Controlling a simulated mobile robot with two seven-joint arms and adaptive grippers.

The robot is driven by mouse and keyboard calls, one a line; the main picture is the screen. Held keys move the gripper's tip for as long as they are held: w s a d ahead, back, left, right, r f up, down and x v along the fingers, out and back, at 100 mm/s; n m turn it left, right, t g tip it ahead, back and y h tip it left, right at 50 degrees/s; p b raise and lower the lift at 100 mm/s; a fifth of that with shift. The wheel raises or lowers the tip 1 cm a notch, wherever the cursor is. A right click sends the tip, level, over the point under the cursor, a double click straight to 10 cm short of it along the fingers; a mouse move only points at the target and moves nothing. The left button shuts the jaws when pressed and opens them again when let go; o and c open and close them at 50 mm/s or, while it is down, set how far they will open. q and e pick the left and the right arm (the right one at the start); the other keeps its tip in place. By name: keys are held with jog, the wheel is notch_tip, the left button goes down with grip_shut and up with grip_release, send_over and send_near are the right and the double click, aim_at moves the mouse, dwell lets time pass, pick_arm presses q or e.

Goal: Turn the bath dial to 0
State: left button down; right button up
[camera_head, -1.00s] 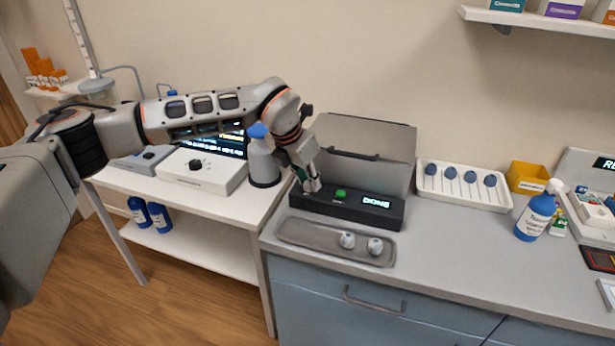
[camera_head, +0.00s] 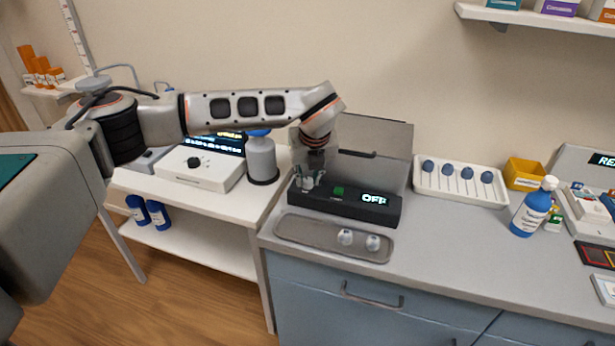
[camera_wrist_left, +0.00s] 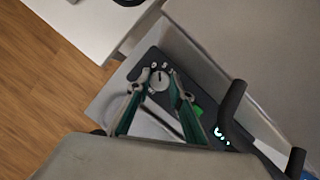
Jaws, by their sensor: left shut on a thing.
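The black bath (camera_head: 348,208) stands on the grey counter, with its grey lid raised behind it. Its lit display (camera_head: 375,199) reads OFF, and a green button (camera_head: 339,191) sits left of that. The bath dial (camera_wrist_left: 160,78) is a round knob at the left end of the front panel, with small marks around it. My left gripper (camera_head: 307,184) reaches down over this end. In the left wrist view its green-sided fingers (camera_wrist_left: 163,84) are shut on the dial, one on each side. The gripper mostly hides the dial in the head view. My right gripper is not in view.
A grey tray (camera_head: 290,234) with two small pale pieces lies in front of the bath. A white rack (camera_head: 445,190) of blue-topped sticks is on the right. The lid handle (camera_wrist_left: 232,108) is close to my fingers.

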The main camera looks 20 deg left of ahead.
pick_arm(q)
jog(key=shift+n, duration=0.9)
jog(key=c, duration=1.8)
grip_release()
jog(key=shift+r+y, duration=0.1)
jog(key=shift+y, duration=0.2)
jog(key=shift+d+r, duration=0.1)
jog(key=shift+r, duration=0.2)
jog(key=s+d, duration=0.2)
jog(key=s, duration=0.1)
jog(key=s+d, duration=0.5)
jog(key=s, duration=0.2)
jog(key=shift+d+r, duration=0.15)
jog(key=shift+r, duration=0.05)
